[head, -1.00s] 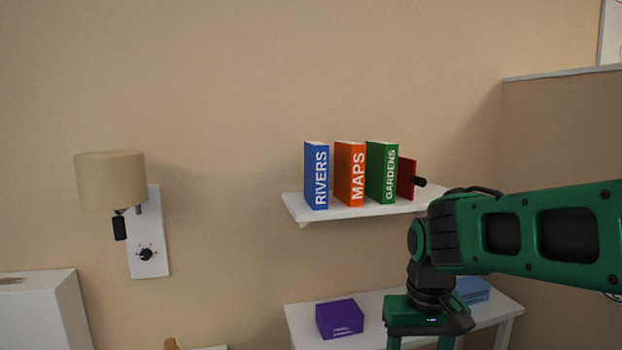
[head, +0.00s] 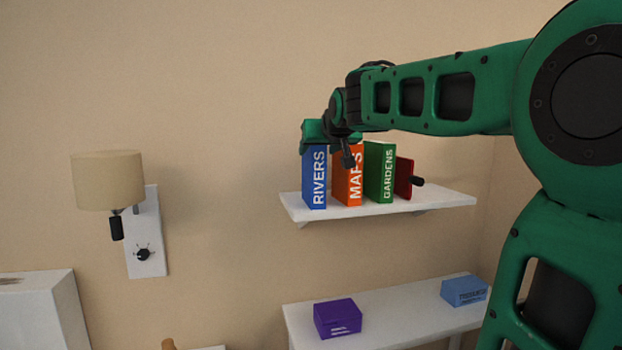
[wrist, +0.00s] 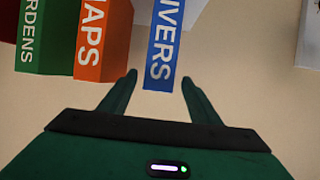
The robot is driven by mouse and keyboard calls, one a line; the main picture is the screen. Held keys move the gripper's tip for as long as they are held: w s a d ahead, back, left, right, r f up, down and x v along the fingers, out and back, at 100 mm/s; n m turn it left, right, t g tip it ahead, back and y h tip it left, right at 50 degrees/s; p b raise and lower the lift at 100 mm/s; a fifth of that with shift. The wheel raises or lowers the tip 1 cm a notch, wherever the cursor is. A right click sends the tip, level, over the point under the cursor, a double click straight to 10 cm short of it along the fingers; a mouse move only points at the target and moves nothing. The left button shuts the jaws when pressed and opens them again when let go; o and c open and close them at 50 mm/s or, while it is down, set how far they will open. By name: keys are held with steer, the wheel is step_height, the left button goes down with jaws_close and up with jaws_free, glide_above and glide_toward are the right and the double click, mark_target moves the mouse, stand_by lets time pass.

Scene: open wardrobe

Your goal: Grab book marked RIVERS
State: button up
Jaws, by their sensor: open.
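The blue book marked RIVERS (head: 315,180) stands upright at the left end of the shelf's row of books. It also shows in the wrist view (wrist: 162,55), its spine between my two fingers in the picture. My gripper (wrist: 158,85) is open and empty, with one finger to each side of the blue spine. In the head view my gripper (head: 326,142) is at the top of the RIVERS book and partly covers it. I cannot tell whether the fingers touch the book.
The orange MAPS book (head: 349,187) stands close beside RIVERS, then the green GARDENS book (head: 380,172) and a dark red item (head: 403,178) on the white shelf (head: 430,202). A lower table (head: 395,308) holds a purple box (head: 338,319) and a blue box (head: 464,291). A wall lamp (head: 108,180) is at left.

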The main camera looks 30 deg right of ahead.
steer(key=x, duration=0.7)
steer(key=shift+w+d+f, duration=0.1)
steer(key=shift+w+d, duration=0.1)
steer(key=shift+w, duration=0.15)
jaws_close()
